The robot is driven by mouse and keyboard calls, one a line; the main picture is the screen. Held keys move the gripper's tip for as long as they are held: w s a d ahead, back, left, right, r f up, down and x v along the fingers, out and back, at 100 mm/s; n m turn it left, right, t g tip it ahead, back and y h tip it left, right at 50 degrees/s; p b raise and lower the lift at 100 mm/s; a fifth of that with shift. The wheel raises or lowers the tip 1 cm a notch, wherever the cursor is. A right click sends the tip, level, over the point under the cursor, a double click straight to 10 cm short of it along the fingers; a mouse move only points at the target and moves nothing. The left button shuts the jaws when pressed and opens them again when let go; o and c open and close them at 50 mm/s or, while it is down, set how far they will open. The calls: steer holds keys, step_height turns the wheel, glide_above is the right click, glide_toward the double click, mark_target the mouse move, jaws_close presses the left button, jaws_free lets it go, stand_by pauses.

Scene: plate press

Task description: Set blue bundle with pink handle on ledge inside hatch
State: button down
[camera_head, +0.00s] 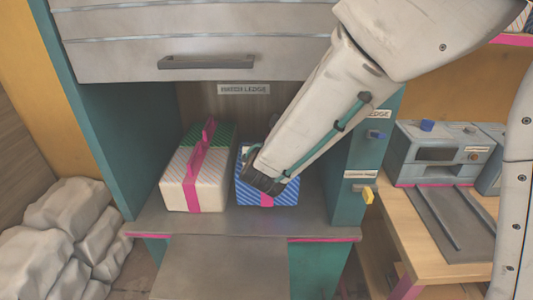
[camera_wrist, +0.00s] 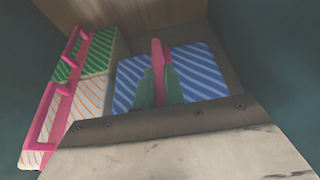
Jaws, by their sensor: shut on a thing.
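The blue striped bundle (camera_head: 252,193) is on or just over the grey ledge (camera_head: 160,221) inside the hatch, under the raised grey shutter (camera_head: 190,45). It also shows in the wrist view (camera_wrist: 200,75), with its pink handle (camera_wrist: 157,70) between my fingers. My gripper (camera_wrist: 158,85) is shut on that handle. In the head view my gripper (camera_head: 264,178) hides the handle and part of the bundle's top. I cannot tell whether the bundle's underside touches the ledge.
A white and green striped bundle with a pink handle (camera_head: 185,180) stands close on the left. Teal side walls (camera_head: 350,190) bound the hatch, with a yellow lever (camera_head: 367,195) on the right one. White sacks (camera_head: 70,215) lie at left; a bench with a grey machine (camera_head: 440,155) stands right.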

steer(key=shift+w+d+f, duration=0.1)
steer(key=shift+d+f, duration=0.1)
steer(key=shift+f, duration=0.8)
steer(key=c, duration=1.5)
jaws_free()
steer(key=shift+f, duration=0.1)
steer(key=shift+s+a+r, duration=0.1)
steer(key=shift+s+r, duration=0.2)
steer(key=v, duration=1.1)
steer(key=shift+s, duration=0.3)
